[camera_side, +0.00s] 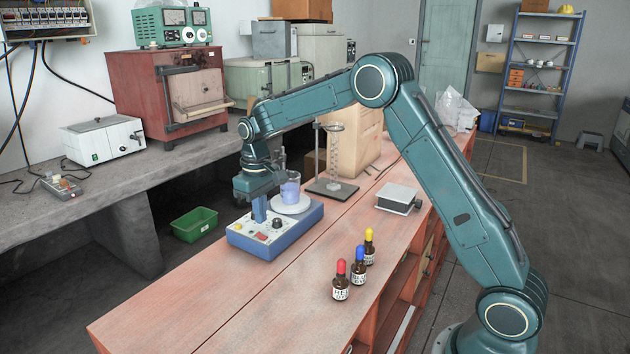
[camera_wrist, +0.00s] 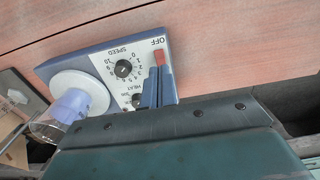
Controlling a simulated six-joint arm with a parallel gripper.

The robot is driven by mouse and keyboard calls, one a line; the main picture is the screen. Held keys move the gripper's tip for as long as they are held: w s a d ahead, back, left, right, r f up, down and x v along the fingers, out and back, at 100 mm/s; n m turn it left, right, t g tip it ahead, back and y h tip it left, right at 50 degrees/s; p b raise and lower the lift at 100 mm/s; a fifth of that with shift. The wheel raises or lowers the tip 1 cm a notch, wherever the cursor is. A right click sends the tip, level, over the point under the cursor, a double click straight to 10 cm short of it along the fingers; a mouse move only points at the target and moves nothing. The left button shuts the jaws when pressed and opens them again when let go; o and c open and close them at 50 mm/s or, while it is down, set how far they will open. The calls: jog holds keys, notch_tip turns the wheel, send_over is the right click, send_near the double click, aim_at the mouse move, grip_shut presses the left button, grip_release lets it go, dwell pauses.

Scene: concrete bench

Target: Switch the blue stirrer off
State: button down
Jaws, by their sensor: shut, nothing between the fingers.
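The blue stirrer (camera_side: 275,246) stands on the reddish bench top with its white control panel facing the near side. A beaker of violet-blue liquid (camera_side: 290,190) sits on its round white plate (camera_side: 291,206). In the wrist view the stirrer's blue casing (camera_wrist: 60,63) frames a black SPEED knob (camera_wrist: 123,69), a HEAT knob partly hidden by my gripper, and a red switch (camera_wrist: 159,57) next to the word OFF. My gripper (camera_side: 259,220) is shut and empty, pointing down over the panel. Its fingertips (camera_wrist: 157,70) are right by the red switch; I cannot tell if they touch. The switch's position is unclear.
Three dropper bottles (camera_side: 356,267) with red, blue and yellow caps stand on the bench right of the stirrer. A small grey-topped device (camera_side: 398,197) and a stand with a coil (camera_side: 333,186) are behind. The bench front left is clear.

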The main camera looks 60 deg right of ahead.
jog(key=shift+r, duration=1.4)
jog(key=s+a+r+t, duration=0.3)
jog(key=s+a+r, duration=0.1)
jog(key=s+r, duration=1.1)
jog(key=s+a+f+t, duration=0.1)
jog(key=s+f, duration=0.1)
jog(key=s, duration=0.8)
jog(key=s+a+f+t, duration=0.1)
jog(key=s+f, duration=0.2)
jog(key=s, duration=0.6)
jog(key=shift+s+a+t, duration=0.15)
jog(key=shift+s+t, duration=0.15)
jog(key=shift+s, duration=0.1)
